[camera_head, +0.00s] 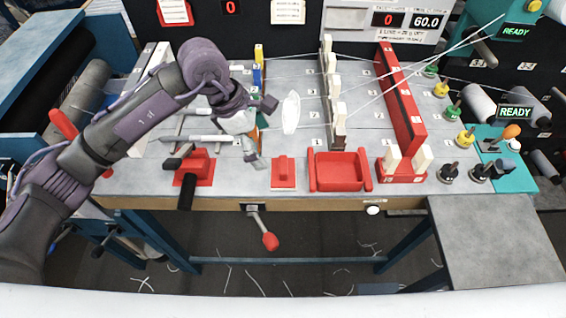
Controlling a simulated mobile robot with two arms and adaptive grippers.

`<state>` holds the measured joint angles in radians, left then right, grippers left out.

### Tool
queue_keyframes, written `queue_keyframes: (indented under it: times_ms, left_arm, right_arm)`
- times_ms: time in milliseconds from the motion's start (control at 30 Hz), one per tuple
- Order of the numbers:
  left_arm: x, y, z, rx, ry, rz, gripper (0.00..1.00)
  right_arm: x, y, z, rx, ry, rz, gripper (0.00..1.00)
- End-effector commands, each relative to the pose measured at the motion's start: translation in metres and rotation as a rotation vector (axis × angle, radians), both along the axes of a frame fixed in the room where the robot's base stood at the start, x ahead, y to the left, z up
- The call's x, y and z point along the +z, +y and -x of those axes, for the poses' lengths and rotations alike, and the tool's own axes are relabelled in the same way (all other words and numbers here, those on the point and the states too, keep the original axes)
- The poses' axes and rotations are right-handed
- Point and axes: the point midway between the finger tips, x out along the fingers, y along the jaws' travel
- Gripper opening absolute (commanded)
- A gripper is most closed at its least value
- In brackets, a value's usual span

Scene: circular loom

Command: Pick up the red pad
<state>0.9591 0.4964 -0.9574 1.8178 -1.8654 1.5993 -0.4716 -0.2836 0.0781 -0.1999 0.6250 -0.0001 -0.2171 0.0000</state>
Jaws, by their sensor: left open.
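A small flat red pad (284,180) with a raised grip lies near the front edge of the grey table, left of a red tray (340,184). I take this small red piece for the red pad. My left gripper (263,134) is open, and nothing shows held between its fingers. It shows above and to the left of the pad in the picture, apart from it. My right gripper is not in view.
A red base with a black handle (187,190) stands left of the pad. A white shuttle-shaped piece (291,113) lies behind it. A long red rack (400,105) with threads stands to the right. Spools (465,138) line the right side. A red-tipped lever (269,240) hangs below the front edge.

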Motion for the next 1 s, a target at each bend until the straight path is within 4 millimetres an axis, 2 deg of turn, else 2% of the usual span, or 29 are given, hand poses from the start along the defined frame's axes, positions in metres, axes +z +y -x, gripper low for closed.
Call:
queue_keyframes:
  times_ms: [33, 100, 200, 333, 433, 500, 600, 800, 1000]
  left_arm:
    - [-0.008, -0.005, 0.001, -0.002, 0.007, 0.001, 1.0]
    - [-0.02, -0.01, 0.001, 0.001, 0.006, 0.002, 1.0]
    - [-0.036, -0.017, 0.001, 0.0, 0.005, 0.003, 1.0]
    - [-0.048, -0.022, 0.0, 0.001, 0.003, 0.004, 1.0]
    - [-0.053, -0.024, 0.0, 0.0, 0.003, 0.004, 1.0]
    - [-0.058, -0.028, 0.001, -0.001, 0.005, 0.005, 1.0]
    - [-0.071, -0.035, 0.0, 0.0, 0.008, 0.005, 1.0]
    - [-0.096, -0.043, -0.001, 0.001, 0.004, 0.006, 1.0]
    - [-0.1, -0.044, -0.002, 0.0, 0.001, 0.005, 1.0]
  right_arm:
    - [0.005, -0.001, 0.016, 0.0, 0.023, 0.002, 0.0]
    - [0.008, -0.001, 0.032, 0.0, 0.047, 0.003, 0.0]
    - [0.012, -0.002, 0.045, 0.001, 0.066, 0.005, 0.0]
    - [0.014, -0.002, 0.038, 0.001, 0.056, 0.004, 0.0]
    - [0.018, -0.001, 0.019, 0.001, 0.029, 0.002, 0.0]
    - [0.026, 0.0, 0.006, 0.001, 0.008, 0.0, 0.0]
    - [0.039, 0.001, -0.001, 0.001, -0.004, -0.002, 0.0]
    - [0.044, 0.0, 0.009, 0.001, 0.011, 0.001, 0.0]
    - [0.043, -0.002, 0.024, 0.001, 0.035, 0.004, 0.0]
